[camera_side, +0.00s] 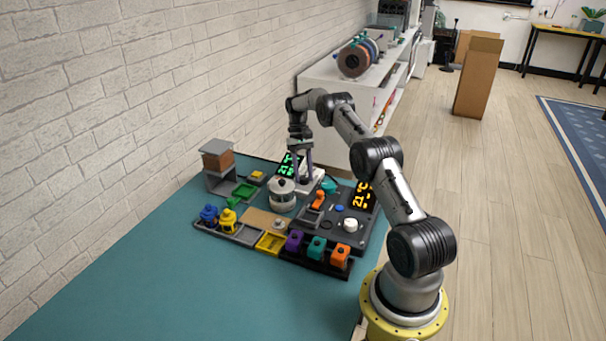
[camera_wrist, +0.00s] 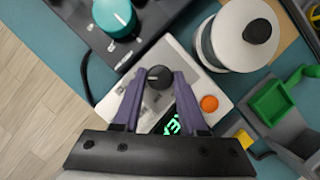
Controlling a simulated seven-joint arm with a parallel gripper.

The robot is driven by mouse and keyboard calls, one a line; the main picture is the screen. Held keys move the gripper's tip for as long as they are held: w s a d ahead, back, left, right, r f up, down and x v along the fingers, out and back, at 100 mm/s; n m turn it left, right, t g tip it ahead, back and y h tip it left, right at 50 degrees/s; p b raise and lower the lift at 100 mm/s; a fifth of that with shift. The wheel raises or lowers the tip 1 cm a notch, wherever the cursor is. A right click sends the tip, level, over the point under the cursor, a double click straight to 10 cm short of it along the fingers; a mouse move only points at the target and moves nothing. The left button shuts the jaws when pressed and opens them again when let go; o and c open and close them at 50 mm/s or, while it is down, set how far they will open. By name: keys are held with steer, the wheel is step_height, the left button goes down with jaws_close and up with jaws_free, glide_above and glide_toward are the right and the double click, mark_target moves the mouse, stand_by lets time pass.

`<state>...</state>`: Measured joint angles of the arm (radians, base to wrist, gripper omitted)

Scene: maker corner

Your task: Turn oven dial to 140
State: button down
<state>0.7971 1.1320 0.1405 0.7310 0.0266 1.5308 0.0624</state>
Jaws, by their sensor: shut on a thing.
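A small dark round dial (camera_wrist: 158,76) sits on a white unit (camera_wrist: 213,84) with an orange button (camera_wrist: 209,103) and a green lit display (camera_wrist: 172,125). My gripper (camera_wrist: 158,84) points down at this unit, its two purple fingers on either side of the dial, shut on it. The fingers partly cover the display, and I cannot read its number. In the side view my gripper (camera_side: 304,181) is over the white unit (camera_side: 318,184), and the dial is hidden there. The green display (camera_side: 289,165) stands behind, too small to read surely.
A dark panel (camera_wrist: 72,10) with a teal dial (camera_wrist: 114,17) lies close by. A pale lidded pot (camera_side: 282,196) stands beside the unit. An orange display (camera_side: 364,196), colored blocks and trays crowd the board. The teal tabletop (camera_side: 130,270) in front is clear.

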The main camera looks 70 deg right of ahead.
steer(key=shift+m+t, duration=0.4)
steer(key=shift+m, duration=0.6)
steer(key=c, duration=0.7)
jaws_free()
steer(key=shift+c, duration=0.2)
steer(key=v, duration=0.7)
steer(key=shift+d+r, duration=0.2)
steer(key=shift+r, duration=0.05)
